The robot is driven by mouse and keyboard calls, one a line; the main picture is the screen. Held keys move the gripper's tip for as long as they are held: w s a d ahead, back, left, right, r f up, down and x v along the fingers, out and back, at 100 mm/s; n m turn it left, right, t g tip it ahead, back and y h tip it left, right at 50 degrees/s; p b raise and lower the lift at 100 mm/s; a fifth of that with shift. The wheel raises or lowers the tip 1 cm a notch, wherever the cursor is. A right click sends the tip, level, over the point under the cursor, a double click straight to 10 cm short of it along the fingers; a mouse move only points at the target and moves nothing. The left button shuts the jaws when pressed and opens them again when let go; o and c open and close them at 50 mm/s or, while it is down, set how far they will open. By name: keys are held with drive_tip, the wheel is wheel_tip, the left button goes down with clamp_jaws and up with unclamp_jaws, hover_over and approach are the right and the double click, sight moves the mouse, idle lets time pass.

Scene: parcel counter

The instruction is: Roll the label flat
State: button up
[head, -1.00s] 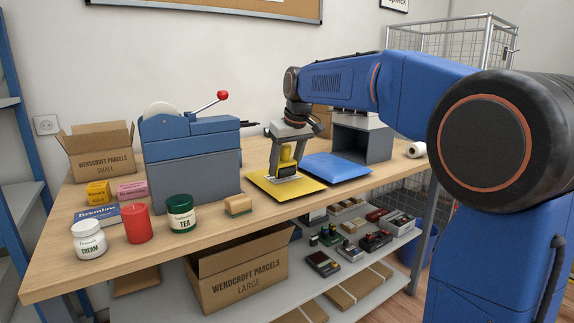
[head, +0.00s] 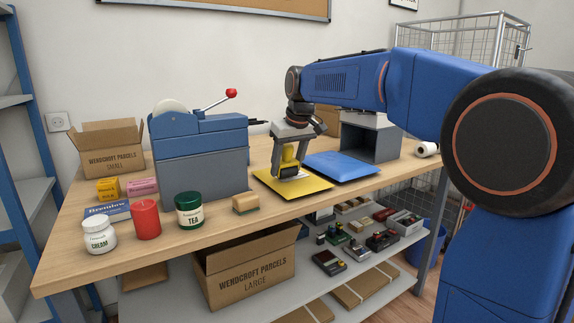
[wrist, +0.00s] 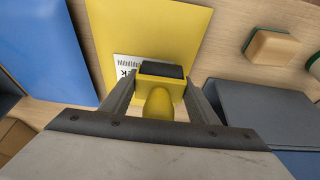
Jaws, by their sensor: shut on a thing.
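A yellow padded mailer (head: 315,186) lies flat on the counter, and it fills the upper middle of the wrist view (wrist: 150,28). A white label (wrist: 124,64) with dark print lies on it, partly covered by the roller. My gripper (head: 289,170) is over the mailer, its two fingers shut on the yellow handle of a label roller (wrist: 158,102). The roller's dark drum end (wrist: 161,70) is over the label's edge. I cannot tell whether the drum presses on the label.
A blue mailer (head: 342,167) lies just right of the yellow one. A wooden-backed stamp or block (head: 246,204) and a grey-blue press with a red-knobbed lever (head: 204,160) stand to the left. Jars, a candle and small boxes crowd the left end.

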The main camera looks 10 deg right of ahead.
drive_tip(key=shift+f, duration=0.5)
idle(0.3)
drive_tip(key=shift+w+a, duration=0.3)
drive_tip(key=shift+w, duration=0.5)
drive_tip(key=shift+w+a, duration=0.25)
drive_tip(key=shift+w, duration=0.6)
drive_tip(key=shift+w+a+f, duration=0.1)
drive_tip(key=shift+w+a, duration=0.15)
drive_tip(key=shift+w, duration=0.6)
